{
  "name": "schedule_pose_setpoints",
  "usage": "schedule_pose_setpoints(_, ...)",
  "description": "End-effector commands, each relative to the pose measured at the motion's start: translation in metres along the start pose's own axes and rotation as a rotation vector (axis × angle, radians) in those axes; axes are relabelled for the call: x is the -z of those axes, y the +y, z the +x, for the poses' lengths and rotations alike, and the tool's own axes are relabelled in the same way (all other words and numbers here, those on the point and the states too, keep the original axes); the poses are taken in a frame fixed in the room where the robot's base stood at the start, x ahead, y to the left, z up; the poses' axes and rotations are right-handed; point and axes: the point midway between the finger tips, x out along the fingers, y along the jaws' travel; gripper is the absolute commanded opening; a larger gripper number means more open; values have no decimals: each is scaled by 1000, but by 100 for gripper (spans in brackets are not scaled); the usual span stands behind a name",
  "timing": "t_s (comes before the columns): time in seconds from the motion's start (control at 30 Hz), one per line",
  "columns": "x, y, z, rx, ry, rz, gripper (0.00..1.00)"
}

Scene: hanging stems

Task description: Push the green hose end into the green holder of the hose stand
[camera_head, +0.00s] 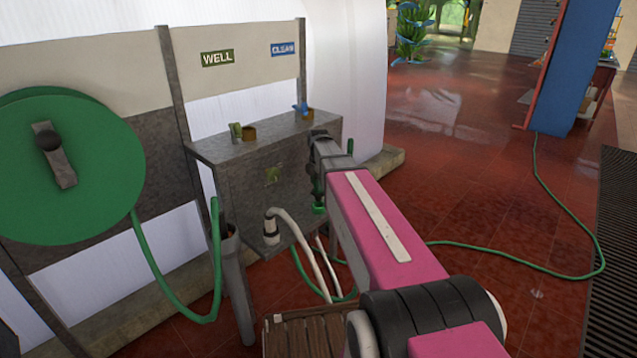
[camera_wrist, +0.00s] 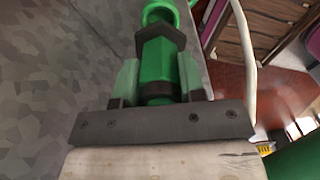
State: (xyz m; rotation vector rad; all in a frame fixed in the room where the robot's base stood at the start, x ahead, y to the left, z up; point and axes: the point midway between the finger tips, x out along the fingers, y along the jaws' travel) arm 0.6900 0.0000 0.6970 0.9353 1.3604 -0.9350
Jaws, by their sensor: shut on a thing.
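My gripper (camera_head: 318,178) is at the front right of the grey hose stand (camera_head: 235,185), partly hidden by my pink arm. In the wrist view my gripper (camera_wrist: 155,82) is shut on the green hose end (camera_wrist: 155,65), a green body with a dark collar. A green ring (camera_wrist: 160,10) shows just beyond the collar, close to it or touching; it looks like the green holder, but I cannot tell if the hose end is inside it. In the head view a bit of green (camera_head: 319,208) shows below my gripper; I cannot tell which part it is.
A white hose end (camera_head: 270,228) sits at the stand's lower front, its white hose hanging near my gripper. A green reel (camera_head: 65,165) is at left, with a hose to an upright pipe (camera_head: 235,280). A slatted wooden crate (camera_head: 300,335) stands below.

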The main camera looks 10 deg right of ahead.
Motion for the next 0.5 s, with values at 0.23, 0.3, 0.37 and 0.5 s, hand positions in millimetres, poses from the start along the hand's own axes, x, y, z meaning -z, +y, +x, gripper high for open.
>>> schedule_pose_setpoints(0.23,0,0,7,0,0,0,13)
schedule_pose_setpoints(0.3,0,0,10,1,0,0,13)
schedule_pose_setpoints(0.37,0,0,11,1,0,0,13)
schedule_pose_setpoints(0.5,0,0,15,1,0,0,13)
